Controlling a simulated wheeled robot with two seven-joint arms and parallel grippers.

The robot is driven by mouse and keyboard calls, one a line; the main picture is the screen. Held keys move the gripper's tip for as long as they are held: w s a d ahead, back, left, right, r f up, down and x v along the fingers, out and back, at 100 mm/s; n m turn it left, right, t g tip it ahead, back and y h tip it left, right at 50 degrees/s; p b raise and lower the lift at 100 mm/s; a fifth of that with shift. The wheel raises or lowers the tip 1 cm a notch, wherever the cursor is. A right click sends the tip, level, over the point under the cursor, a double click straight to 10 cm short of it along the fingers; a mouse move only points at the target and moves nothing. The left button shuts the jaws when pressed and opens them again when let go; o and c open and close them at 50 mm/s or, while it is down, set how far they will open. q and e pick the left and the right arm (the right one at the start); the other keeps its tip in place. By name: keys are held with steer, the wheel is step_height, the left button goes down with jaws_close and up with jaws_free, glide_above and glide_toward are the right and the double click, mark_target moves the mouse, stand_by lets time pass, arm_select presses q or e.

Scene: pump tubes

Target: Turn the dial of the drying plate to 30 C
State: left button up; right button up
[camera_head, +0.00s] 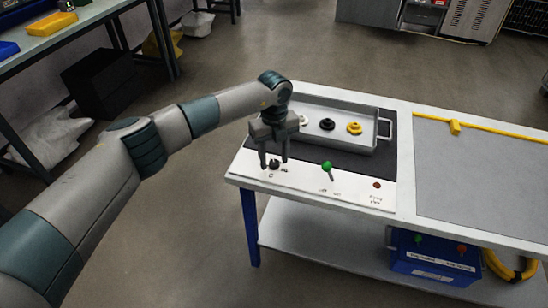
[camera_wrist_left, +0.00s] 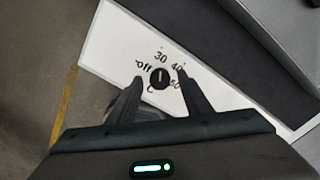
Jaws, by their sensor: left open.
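The drying plate (camera_head: 378,194) is a white panel with a dark plate behind it, at the left end of the table. Its small black dial (camera_wrist_left: 160,78) also shows in the head view (camera_head: 274,165). Labels off, 30, 40, 50 and C surround the dial. In the left wrist view, a light line on the dial runs roughly upright, toward the 30; I cannot tell its exact setting. My left gripper (camera_head: 274,161) points down, open, with a finger on either side of the dial. Finger contact cannot be made out. My right gripper is not in view.
A green-topped lever (camera_head: 327,167) and a red button (camera_head: 376,184) sit right of the dial. A grey tray (camera_head: 365,143) with white, black and yellow parts stands behind. A grey mat (camera_head: 480,165) lies right. A blue crate (camera_head: 435,262) is on the lower shelf.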

mark_target(275, 162)
arm_select(q)
step_height(275, 162, up, 17)
steer(key=b, duration=0.2)
steer(key=shift+r+b, duration=0.15)
steer(key=shift+b, duration=0.25)
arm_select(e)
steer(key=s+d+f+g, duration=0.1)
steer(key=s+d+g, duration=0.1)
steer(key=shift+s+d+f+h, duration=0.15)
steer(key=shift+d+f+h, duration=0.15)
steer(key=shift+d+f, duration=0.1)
arm_select(q)
steer(key=shift+d, duration=0.1)
